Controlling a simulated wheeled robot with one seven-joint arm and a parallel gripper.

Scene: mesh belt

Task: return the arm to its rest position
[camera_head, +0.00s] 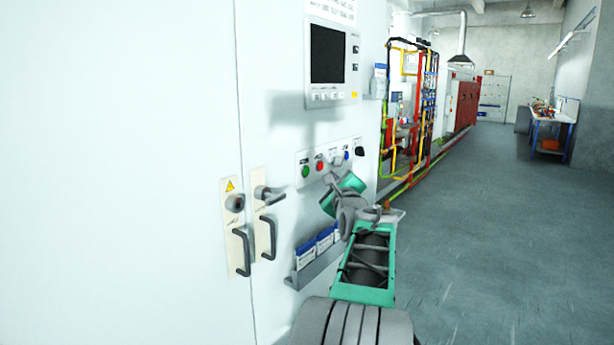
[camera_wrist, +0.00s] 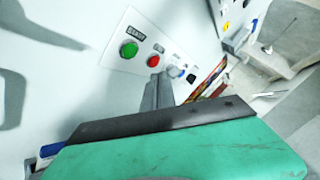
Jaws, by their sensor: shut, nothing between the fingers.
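My gripper (camera_head: 333,166) is in front of the white cabinet (camera_head: 190,120), close to its row of buttons. In the wrist view its grey fingers (camera_wrist: 158,90) are together with nothing between them. They point toward the panel of buttons, just below the red one. I cannot tell whether the fingertips touch the panel. My arm is bent, with its green and grey links reaching up from the bottom middle of the head view. The green hand body hides part of the cabinet's lower front in the wrist view.
The panel has a green button (camera_head: 305,171) and a red button (camera_head: 320,165). Dark door handles (camera_head: 243,252) and a document holder (camera_head: 315,262) stick out from the cabinet. Pipes (camera_head: 427,100) stand beyond it. The floor (camera_head: 500,240) to the right is clear.

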